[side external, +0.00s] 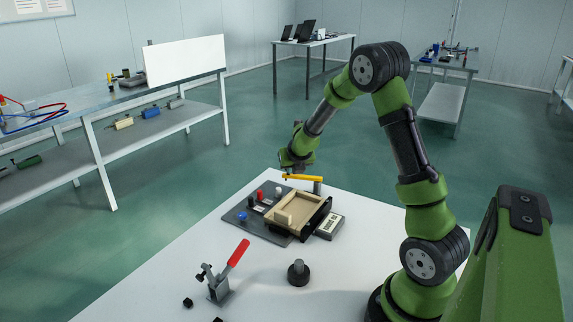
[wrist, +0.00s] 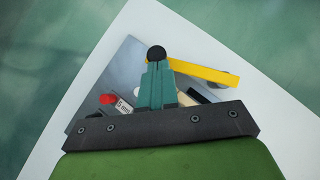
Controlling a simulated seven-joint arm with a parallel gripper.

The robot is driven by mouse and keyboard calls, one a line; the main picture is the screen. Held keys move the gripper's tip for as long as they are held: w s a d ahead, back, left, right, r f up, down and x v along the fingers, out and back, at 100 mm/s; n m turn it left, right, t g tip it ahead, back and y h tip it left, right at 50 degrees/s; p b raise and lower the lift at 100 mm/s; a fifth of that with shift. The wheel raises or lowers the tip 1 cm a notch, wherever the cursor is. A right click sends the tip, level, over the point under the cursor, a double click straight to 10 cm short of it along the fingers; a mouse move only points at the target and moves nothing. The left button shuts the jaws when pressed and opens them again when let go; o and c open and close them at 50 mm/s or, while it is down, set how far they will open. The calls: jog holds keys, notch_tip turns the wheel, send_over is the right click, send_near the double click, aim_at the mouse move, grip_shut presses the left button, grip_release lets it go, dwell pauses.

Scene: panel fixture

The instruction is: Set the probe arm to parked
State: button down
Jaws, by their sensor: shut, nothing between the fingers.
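The yellow bar also shows in the wrist view (wrist: 207,70), to the right of my fingers. My gripper (side external: 288,170) is at the bar's left, free end. In the wrist view my gripper's teal fingers (wrist: 157,82) are together with nothing between them. A round black piece (wrist: 156,53) shows at their tips. I cannot tell whether the fingers touch the bar.
A red-handled toggle clamp (side external: 238,253) and a black knob on a base (side external: 298,273) stand nearer on the white table.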

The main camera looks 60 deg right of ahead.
jog(key=shift+w+d+m+g+h, duration=0.3)
jog(key=shift+w+d+m, duration=0.1)
jog(key=shift+d+m, duration=0.2)
jog(key=shift+w+d+m+g+h, duration=0.3)
jog(key=shift+w+d+m, duration=0.05)
jog(key=shift+d+m, duration=0.25)
